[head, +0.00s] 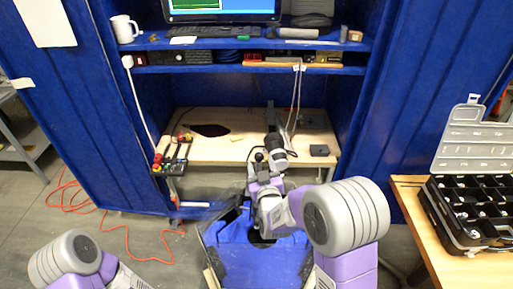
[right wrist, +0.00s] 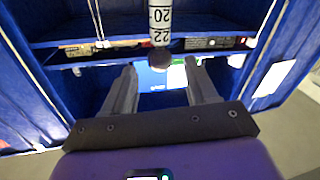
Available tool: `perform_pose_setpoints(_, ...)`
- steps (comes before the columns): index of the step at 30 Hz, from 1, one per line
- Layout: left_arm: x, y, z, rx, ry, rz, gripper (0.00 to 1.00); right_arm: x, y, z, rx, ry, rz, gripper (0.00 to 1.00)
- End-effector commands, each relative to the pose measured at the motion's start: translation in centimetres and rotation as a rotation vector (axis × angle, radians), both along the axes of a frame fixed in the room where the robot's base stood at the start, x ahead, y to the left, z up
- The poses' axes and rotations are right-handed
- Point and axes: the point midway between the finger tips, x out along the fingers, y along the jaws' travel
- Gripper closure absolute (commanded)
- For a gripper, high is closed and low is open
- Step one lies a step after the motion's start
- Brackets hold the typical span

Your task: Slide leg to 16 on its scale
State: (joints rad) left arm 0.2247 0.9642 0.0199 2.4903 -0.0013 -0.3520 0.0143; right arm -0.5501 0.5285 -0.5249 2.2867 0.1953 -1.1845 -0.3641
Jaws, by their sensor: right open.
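The leg shows in the right wrist view as a white rod with a black scale (right wrist: 160,18) that comes down from the top edge. The numbers 20 and 22 are readable, with 22 nearer the rounded dark end (right wrist: 160,60). The 16 mark is out of the picture. My right gripper (right wrist: 160,72) is open, its two dark fingers apart with the rod's end in line with the gap. Nothing is visibly held. In the head view my right gripper (head: 258,173) is small, in front of the bench, and the scale cannot be read. My left gripper is out of view.
A wooden bench (head: 223,150) stands inside a blue booth, with a red-and-black fixture (head: 172,152) at its left. A shelf (head: 225,69) with a monitor (head: 222,8) above is behind. A parts case (head: 470,205) sits on a table at right. An orange cable (head: 125,230) lies on the floor.

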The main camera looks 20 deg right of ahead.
Motion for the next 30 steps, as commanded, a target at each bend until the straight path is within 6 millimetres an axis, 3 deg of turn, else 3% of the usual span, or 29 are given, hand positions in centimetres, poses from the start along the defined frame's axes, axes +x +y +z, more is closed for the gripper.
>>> perform_pose_setpoints(12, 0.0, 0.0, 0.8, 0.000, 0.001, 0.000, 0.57, 5.7, -0.6, -0.2, 0.000, 0.004, 0.001, 0.42)
perform_pose_setpoints(25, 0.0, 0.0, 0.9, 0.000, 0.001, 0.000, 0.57, 6.7, -0.6, -0.3, 0.001, 0.006, 0.002, 0.42)
perform_pose_setpoints(30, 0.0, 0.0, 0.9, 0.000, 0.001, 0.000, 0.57, 6.7, -0.6, -0.3, 0.001, 0.006, 0.002, 0.67)
